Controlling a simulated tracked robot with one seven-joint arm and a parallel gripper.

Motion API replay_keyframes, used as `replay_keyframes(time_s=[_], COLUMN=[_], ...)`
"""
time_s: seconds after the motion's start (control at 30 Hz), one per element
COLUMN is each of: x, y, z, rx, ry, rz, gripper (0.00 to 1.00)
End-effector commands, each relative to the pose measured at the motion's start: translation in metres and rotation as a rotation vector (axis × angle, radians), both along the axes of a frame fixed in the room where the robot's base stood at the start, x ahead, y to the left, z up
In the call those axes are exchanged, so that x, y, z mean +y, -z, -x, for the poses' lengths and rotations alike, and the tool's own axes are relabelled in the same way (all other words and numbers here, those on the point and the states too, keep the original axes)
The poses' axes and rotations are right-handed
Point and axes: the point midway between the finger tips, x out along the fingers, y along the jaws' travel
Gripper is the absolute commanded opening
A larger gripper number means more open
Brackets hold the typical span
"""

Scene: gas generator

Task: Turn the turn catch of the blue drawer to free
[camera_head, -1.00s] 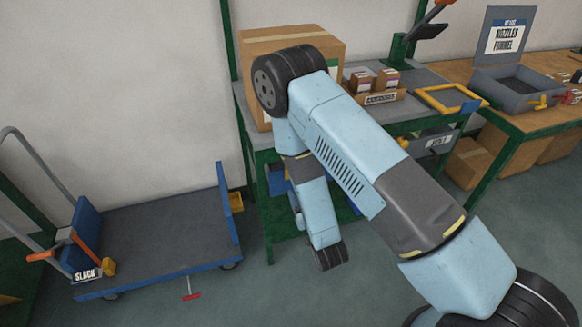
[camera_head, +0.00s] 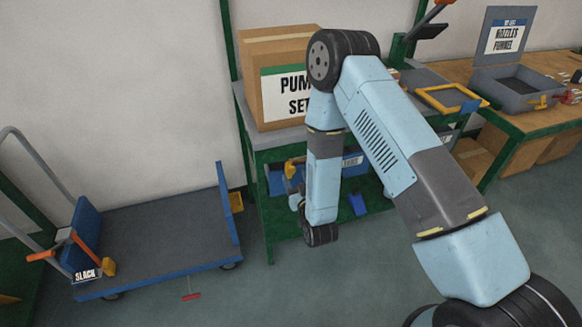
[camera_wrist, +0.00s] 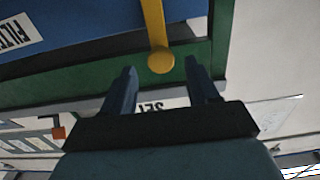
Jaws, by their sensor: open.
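The blue drawer (camera_head: 352,164) sits under the grey bench top, partly behind my forearm. Its white label, partly cut off, reads "FILT" upside down in the wrist view, where the blue front (camera_wrist: 90,22) fills the upper left. The yellow turn catch (camera_head: 292,168) is at the drawer's left side. In the wrist view its yellow arm (camera_wrist: 154,22) ends in a round knob at the green frame. My gripper (camera_wrist: 160,66) is open, its dark fingers either side of the knob end. I cannot tell whether they touch it. In the head view the fingers are hard to make out.
A cardboard box (camera_head: 262,80) marked "PUM… SET" stands on the bench above the drawer. A blue flatbed trolley (camera_head: 160,240) with an orange-handled lever (camera_head: 80,250) stands at left. A yellow frame (camera_head: 450,98) lies to the right.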

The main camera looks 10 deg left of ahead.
Motion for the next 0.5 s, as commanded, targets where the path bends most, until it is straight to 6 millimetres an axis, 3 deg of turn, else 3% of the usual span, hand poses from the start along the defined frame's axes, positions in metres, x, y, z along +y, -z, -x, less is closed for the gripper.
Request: replay_keyframes(time_s=[0.2,0.5], x=[0.020,0.033], y=[-0.001,0.000], z=[-0.032,-0.054], rx=[-0.003,0.000], ry=[0.000,0.000], rz=[-0.003,-0.001], gripper=[0.59,0.59])
